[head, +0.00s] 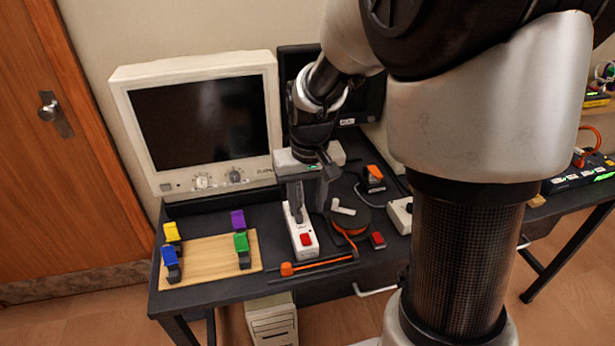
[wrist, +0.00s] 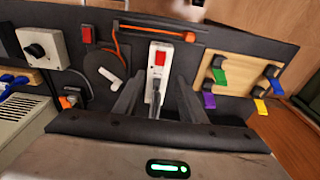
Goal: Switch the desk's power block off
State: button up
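The power block (head: 301,226) is a white strip on the dark desk, with a red switch (head: 306,239) at its near end. It also shows in the wrist view (wrist: 153,73), straight ahead beyond my fingers. My gripper (head: 309,213) points down over the far part of the block, behind the switch. In the wrist view my gripper's (wrist: 157,84) two fingers stand apart, with a dark plug or cord showing between them. Nothing is held. I cannot tell whether a finger touches the block, or which way the switch is set.
A wooden board (head: 212,262) with coloured clamps lies left of the block. An orange-tipped rod (head: 315,265) lies along the front edge. A dark reel (head: 352,219) and a small red item (head: 377,240) sit to the right. A monitor (head: 200,125) stands behind.

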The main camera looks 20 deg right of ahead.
notch_tip(320, 180, up, 7)
jog(key=s, duration=0.1)
jog(key=shift+p, duration=0.4)
jog(key=shift+f, duration=0.1)
jog(key=s+r+t+p, duration=0.4)
jog(key=s+r+p, duration=0.7)
jog(key=s+r, duration=0.5)
notch_tip(320, 180, up, 4)
jog(key=shift+s+f, duration=0.1)
jog(key=shift+s, duration=0.15)
